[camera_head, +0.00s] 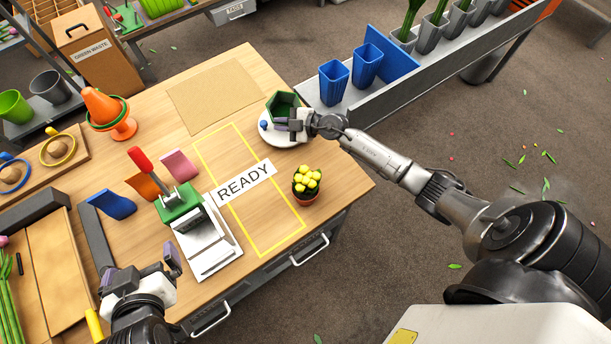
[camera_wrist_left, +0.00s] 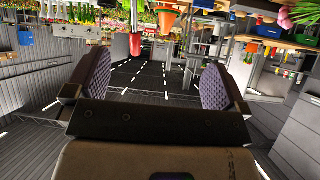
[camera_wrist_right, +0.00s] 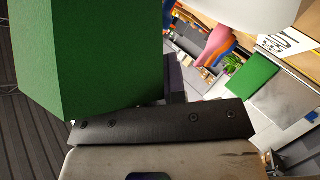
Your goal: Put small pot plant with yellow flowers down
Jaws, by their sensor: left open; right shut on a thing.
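The small pot plant with yellow flowers (camera_head: 306,182) stands upright in its terracotta pot on the table. It is at the right edge of the yellow-outlined READY area (camera_head: 240,185), and neither gripper touches it. My right gripper (camera_head: 289,124) is behind it, shut on a green six-sided pot (camera_head: 283,105) at a white round dish (camera_head: 267,135). The green pot (camera_wrist_right: 100,60) fills the left of the right wrist view; whether it rests on the dish I cannot tell. My left gripper (camera_head: 140,266) is open and empty at the front left; its spread fingers show in the left wrist view (camera_wrist_left: 155,85).
A stapler-like tool with a red handle (camera_head: 140,160) and green block stands left of the READY area. Orange cones (camera_head: 108,112) stand at the back left. Blue pots (camera_head: 334,82) line a bench beyond the table. Much of the READY area is clear.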

